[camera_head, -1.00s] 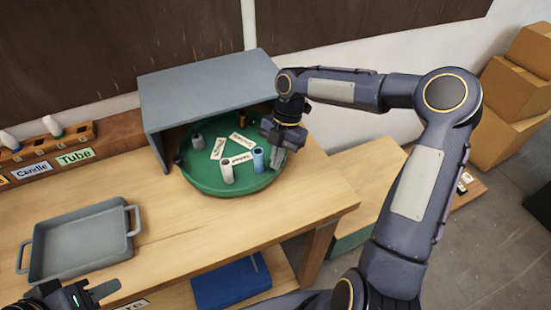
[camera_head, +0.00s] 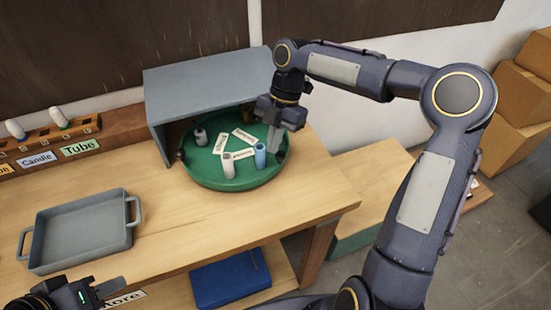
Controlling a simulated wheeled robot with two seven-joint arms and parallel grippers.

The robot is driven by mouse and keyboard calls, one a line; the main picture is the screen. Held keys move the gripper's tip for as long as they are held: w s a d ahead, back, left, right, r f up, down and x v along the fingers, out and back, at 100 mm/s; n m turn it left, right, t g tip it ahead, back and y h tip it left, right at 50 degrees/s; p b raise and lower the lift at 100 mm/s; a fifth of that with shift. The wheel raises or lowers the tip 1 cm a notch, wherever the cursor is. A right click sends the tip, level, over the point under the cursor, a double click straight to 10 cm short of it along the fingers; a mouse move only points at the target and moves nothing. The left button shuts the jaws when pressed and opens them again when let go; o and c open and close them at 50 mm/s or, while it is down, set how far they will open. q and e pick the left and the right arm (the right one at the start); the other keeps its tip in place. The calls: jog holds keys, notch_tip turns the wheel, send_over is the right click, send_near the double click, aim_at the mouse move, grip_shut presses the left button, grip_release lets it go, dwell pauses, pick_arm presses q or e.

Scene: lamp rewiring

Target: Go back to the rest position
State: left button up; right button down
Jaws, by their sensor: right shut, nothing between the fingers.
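My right gripper (camera_head: 274,138) points down over the right side of a round green turntable (camera_head: 205,181), near a blue cylinder. It is shut and empty. My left gripper (camera_head: 105,288) shows only in part at the bottom left corner, in front of the table edge. Its finger is seen from the side, and I cannot tell whether it is open or shut.
The turntable sits partly under a grey cover (camera_head: 205,88) and bears a blue cylinder (camera_head: 260,156), a white cylinder (camera_head: 228,166), a grey piece (camera_head: 200,136) and labels. A grey tray (camera_head: 82,232) is at left. A blue box (camera_head: 230,279) lies on the lower shelf. Cardboard boxes (camera_head: 522,92) stand at right.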

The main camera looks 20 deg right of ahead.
jog(key=s+d+r+m+t+h, duration=0.1)
jog(key=s+r+m+t, duration=0.15)
jog(key=s+m, duration=0.35)
jog(key=s+d+r+m+t, duration=0.1)
jog(key=s+d+r+m, duration=0.1)
jog(key=s+r+m, duration=0.3)
pick_arm(q)
jog(key=shift+s, duration=0.2)
pick_arm(e)
jog(key=s+f+m+t+y, duration=0.1)
jog(key=s+f+m+t, duration=0.3)
jog(key=s+m, duration=0.9)
notch_tip(320, 180, down, 2)
jog(key=m, duration=0.2)
jog(key=shift+m, duration=0.3)
